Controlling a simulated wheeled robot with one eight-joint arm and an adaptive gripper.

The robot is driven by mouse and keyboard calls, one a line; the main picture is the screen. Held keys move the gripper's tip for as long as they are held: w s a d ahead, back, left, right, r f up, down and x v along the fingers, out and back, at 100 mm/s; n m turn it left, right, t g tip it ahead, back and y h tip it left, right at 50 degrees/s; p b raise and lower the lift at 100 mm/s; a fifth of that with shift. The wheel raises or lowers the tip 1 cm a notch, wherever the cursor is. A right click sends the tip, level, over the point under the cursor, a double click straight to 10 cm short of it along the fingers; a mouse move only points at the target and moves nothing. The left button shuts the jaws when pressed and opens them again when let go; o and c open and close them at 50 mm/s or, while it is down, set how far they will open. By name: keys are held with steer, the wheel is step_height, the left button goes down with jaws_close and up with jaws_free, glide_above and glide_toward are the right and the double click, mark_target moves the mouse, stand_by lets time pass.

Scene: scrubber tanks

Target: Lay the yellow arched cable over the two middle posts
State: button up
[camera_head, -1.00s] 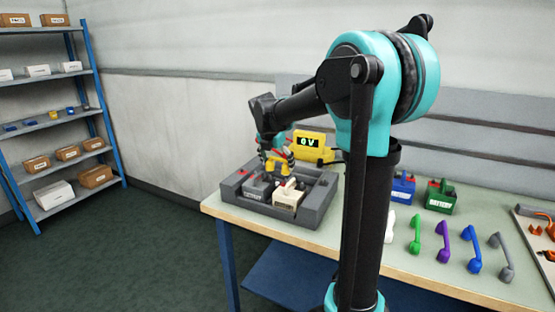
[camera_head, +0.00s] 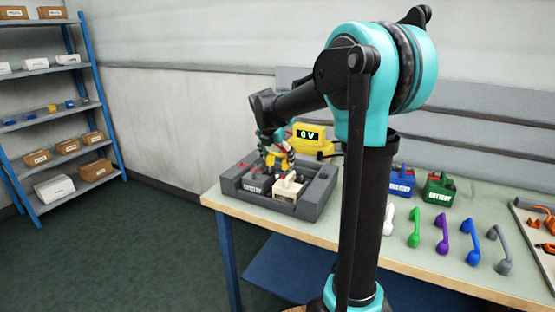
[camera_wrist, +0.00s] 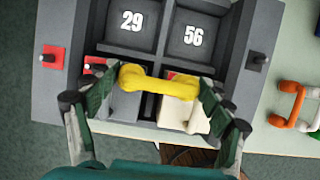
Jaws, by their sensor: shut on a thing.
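The yellow arched cable (camera_wrist: 158,83) is held crosswise between the two fingers of my gripper (camera_wrist: 155,90), one finger at each end. In the head view the cable (camera_head: 270,160) shows just above two batteries in a grey tray (camera_head: 317,197). One battery is dark grey (camera_head: 255,184) and the other is cream (camera_head: 289,188). In the wrist view the cable lies across both, over the cream battery (camera_wrist: 182,113) and the dark one (camera_wrist: 126,108). Red patches show beside the cable's ends. The middle posts are mostly hidden, so I cannot tell whether the cable touches them.
Empty compartments marked 29 (camera_wrist: 131,22) and 56 (camera_wrist: 193,37) adjoin the batteries. A yellow meter (camera_head: 312,141) reading 0 V stands behind the tray. Blue (camera_head: 401,182) and green (camera_head: 439,188) batteries and several coloured cables lie to the right.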

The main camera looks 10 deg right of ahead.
steer(key=shift+f, duration=0.6)
steer(key=shift+f, duration=0.35)
steer(key=shift+s+f, duration=0.1)
steer(key=shift+f, duration=0.1)
steer(key=shift+f, duration=0.3)
steer(key=o, duration=1.1)
steer(key=shift+o, duration=0.2)
steer(key=shift+c, duration=0.6)
